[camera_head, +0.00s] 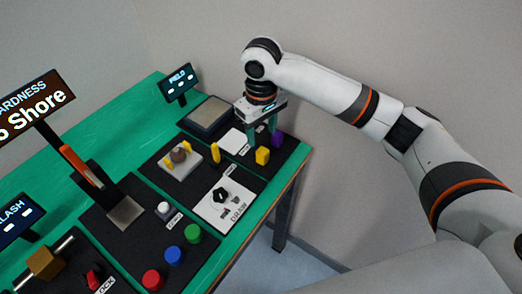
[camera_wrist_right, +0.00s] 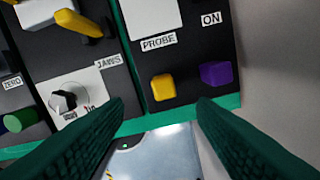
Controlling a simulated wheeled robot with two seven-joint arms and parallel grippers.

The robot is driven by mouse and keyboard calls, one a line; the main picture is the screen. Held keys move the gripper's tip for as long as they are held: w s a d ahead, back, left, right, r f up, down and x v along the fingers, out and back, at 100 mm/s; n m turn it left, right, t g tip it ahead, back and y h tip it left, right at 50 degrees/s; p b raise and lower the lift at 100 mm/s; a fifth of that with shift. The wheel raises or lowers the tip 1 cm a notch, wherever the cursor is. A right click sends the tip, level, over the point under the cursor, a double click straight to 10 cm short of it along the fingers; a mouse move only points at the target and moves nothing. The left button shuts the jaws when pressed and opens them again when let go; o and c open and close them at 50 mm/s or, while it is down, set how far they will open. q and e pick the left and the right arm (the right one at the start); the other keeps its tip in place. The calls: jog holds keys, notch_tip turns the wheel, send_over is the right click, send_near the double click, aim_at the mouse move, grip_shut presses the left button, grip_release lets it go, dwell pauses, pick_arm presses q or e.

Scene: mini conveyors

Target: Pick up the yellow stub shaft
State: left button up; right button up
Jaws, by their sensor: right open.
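A short yellow piece (camera_head: 262,156), which looks like the yellow stub shaft, stands on the dark panel near the table's right edge. It also shows in the right wrist view (camera_wrist_right: 162,87), ahead of my fingers and left of a purple block (camera_wrist_right: 215,74). My right gripper (camera_head: 261,134) is open and empty, pointing down close behind the yellow piece. In the wrist view its two green fingers are spread wide, with nothing between them. My left gripper is not in view.
The purple block (camera_head: 277,140) stands close by. A knob panel (camera_head: 228,203) and coloured buttons (camera_head: 173,255) sit nearer. The green table edge (camera_head: 270,192) is close to the yellow piece.

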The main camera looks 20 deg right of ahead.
aim_at(263, 151)
notch_tip(263, 151, down, 4)
jog(key=shift+f, duration=0.6)
jog(key=f, duration=0.3)
jog(key=shift+w+d+f+p, duration=0.1)
jog(key=shift+d+f+p, duration=0.15)
jog(key=shift+f+p, duration=0.1)
jog(key=shift+f, duration=0.45)
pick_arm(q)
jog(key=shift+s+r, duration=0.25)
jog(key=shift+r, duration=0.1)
